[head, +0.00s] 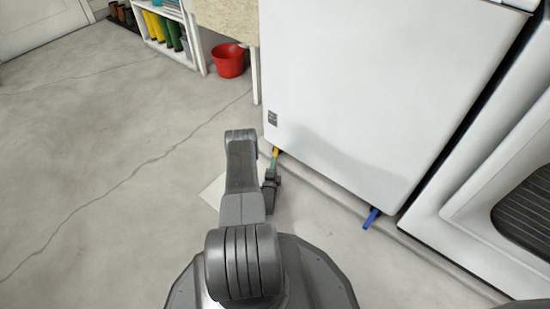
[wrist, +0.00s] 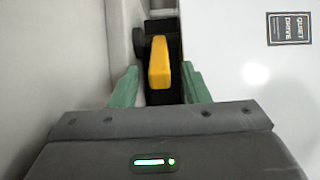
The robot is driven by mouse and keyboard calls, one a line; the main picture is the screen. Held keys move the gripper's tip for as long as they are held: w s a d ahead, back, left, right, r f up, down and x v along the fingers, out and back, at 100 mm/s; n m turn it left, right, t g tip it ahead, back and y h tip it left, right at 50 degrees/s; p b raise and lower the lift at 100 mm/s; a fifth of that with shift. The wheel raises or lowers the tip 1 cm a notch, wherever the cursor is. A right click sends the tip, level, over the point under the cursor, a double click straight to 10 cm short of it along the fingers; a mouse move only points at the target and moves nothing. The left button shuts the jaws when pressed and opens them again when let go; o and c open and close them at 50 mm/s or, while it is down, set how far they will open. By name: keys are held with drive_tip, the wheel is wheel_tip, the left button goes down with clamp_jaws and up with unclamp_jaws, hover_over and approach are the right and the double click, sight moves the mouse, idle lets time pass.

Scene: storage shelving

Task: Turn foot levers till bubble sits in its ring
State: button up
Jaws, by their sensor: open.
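A white appliance (head: 350,95) stands on the floor. A yellow foot lever (head: 277,151) sticks out under its left front corner, and a blue foot lever (head: 371,218) under its right front corner. In the wrist view the yellow lever (wrist: 159,62) lies between the green fingers of my gripper (wrist: 160,68), with a gap showing on each side. My gripper (head: 273,163) is open and low at the left corner in the head view. The bubble and its ring are not visible in either view.
A second white appliance (head: 460,210) with a dark panel stands close on the right. A red bucket (head: 228,61) and a rack with boots (head: 165,30) are at the back left. The concrete floor (head: 90,180) on the left is clear.

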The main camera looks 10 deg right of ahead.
sight(276, 154)
drive_tip(key=b+x, duration=0.1)
drive_tip(key=x, duration=0.2)
drive_tip(key=shift+w+d+f, duration=0.1)
drive_tip(key=shift+w+d, duration=0.05)
drive_tip(key=shift+w, duration=0.2)
drive_tip(key=shift+w+d, duration=0.15)
drive_tip(key=shift+w, duration=0.25)
clamp_jaws()
